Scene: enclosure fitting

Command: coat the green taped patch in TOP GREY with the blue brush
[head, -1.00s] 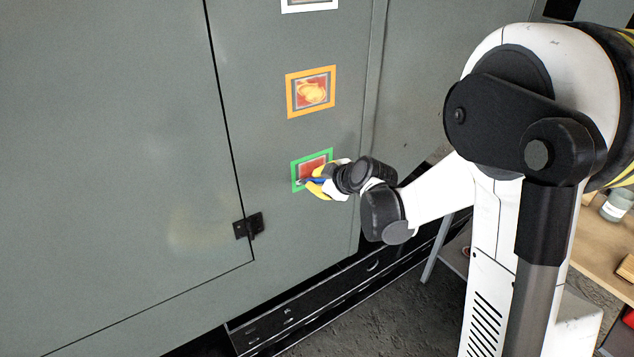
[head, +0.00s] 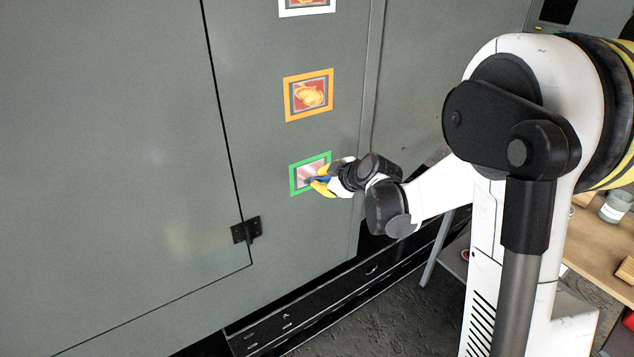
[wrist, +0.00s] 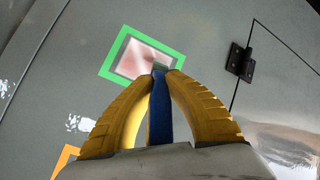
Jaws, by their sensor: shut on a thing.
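The green taped patch (head: 304,174) is on the grey cabinet wall, below the orange one. Inside its green border it is pale pinkish grey, with reddish areas showing through in the wrist view (wrist: 135,62). My gripper (head: 323,186) is at the patch's lower right in the head view. In the wrist view my yellow fingers are shut on the blue brush (wrist: 160,112). The brush tip overlaps the patch edge there; whether it touches is unclear. No TOP GREY label is readable.
An orange-framed patch (head: 308,95) with red and yellow colouring is above, and a white-framed one (head: 306,5) higher up. A black hinge (head: 246,229) is at lower left. A jar (head: 615,206) stands on a wooden table (head: 592,240) at right.

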